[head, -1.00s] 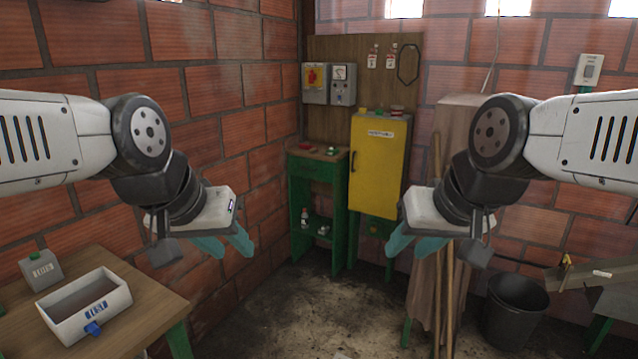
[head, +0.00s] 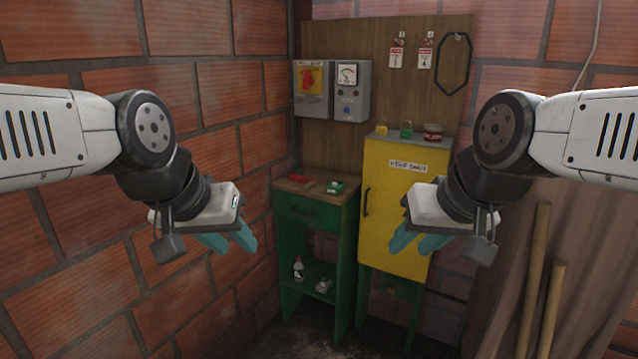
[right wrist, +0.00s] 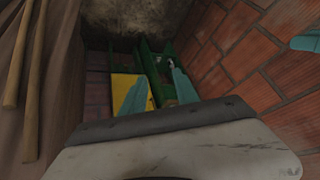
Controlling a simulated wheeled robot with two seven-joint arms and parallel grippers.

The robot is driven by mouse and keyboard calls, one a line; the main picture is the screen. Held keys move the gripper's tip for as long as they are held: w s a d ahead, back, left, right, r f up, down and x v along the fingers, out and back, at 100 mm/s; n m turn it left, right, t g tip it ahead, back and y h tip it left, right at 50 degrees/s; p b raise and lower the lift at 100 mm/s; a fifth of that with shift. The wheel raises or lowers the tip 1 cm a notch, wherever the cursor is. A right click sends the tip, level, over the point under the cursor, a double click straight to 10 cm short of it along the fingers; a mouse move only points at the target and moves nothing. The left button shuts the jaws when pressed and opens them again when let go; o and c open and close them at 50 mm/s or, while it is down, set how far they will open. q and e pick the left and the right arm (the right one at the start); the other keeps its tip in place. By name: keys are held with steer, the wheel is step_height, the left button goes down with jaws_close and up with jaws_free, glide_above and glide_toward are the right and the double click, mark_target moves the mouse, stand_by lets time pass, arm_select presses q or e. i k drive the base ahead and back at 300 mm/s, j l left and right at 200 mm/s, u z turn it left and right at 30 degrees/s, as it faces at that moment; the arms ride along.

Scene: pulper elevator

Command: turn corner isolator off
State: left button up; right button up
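The corner isolator (head: 310,90) is a grey wall box with a yellow plate and a red handle, on the wooden board near the room's corner. The handle's exact position is too small to tell. My left gripper (head: 229,241) is open and empty, in front of the brick wall, lower and left of the isolator. My right gripper (head: 418,243) is open and empty, in front of the yellow cabinet. Its two teal fingers also show apart in the right wrist view (right wrist: 160,92). Neither gripper touches the isolator.
A grey meter box (head: 350,92) hangs right beside the isolator. Below stands a green drawer stand (head: 312,212) with small items on top. The yellow cabinet (head: 393,210) with padlocks on it stands to its right. Wooden poles (head: 540,290) lean at the right.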

mark_target(308, 80)
steer(key=i+u, duration=0.3)
steer(key=i+l+u, duration=0.3)
steer(key=i, duration=0.2)
steer(key=i+l+u, duration=0.3)
steer(key=i+j, duration=0.1)
